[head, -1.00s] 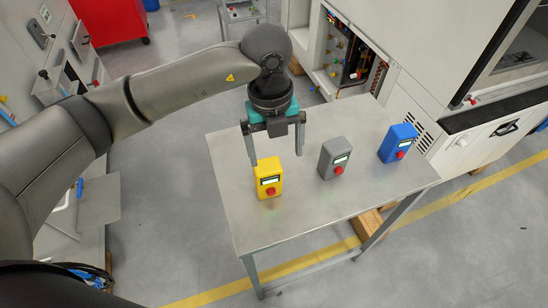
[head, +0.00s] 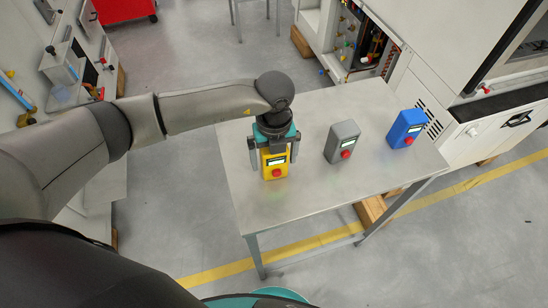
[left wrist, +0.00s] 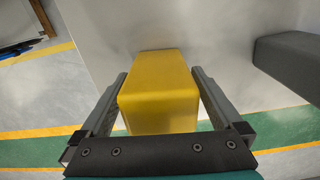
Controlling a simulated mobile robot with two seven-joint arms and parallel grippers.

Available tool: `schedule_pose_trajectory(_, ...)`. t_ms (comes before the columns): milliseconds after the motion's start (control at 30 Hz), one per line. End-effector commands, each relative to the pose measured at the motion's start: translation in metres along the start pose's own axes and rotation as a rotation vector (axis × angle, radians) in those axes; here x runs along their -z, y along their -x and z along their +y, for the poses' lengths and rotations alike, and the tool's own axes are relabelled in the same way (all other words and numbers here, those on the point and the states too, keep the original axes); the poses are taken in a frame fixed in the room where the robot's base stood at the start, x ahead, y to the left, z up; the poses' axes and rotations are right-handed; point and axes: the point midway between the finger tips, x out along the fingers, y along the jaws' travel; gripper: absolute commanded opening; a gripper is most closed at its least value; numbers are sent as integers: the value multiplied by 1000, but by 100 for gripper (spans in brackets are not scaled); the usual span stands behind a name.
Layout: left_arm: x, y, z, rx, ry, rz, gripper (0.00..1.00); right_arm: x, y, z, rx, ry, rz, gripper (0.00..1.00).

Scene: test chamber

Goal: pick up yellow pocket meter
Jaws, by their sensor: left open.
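The yellow pocket meter (head: 275,164) stands upright on the metal table, with a small display and a red knob on its front in the head view. My left gripper (head: 273,160) is over it from above, open, with one finger on each side of the meter. In the left wrist view the yellow meter (left wrist: 160,92) fills the space between the fingers of the left gripper (left wrist: 160,95). Narrow gaps seem to show beside it; contact cannot be told. My right gripper is not in view.
A grey meter (head: 342,142) and a blue meter (head: 406,128) stand to the right on the same table (head: 310,195). The grey one also shows at the right in the left wrist view (left wrist: 288,62). A white cabinet (head: 440,60) stands behind the table's right side.

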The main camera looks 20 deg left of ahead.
Motion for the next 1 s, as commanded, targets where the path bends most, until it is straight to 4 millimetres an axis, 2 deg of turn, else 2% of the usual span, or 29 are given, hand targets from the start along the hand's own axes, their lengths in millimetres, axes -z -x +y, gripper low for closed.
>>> schedule_pose_trajectory(33,0,-9,1,-3,1,2,100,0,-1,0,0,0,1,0)
schedule_pose_trajectory(167,0,-22,0,-1,-1,1,100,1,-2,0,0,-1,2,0)
schedule_pose_trajectory(433,0,-25,0,0,-1,0,100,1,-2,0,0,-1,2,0)
schedule_pose_trajectory(1000,0,-25,0,0,0,0,37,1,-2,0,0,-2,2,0)
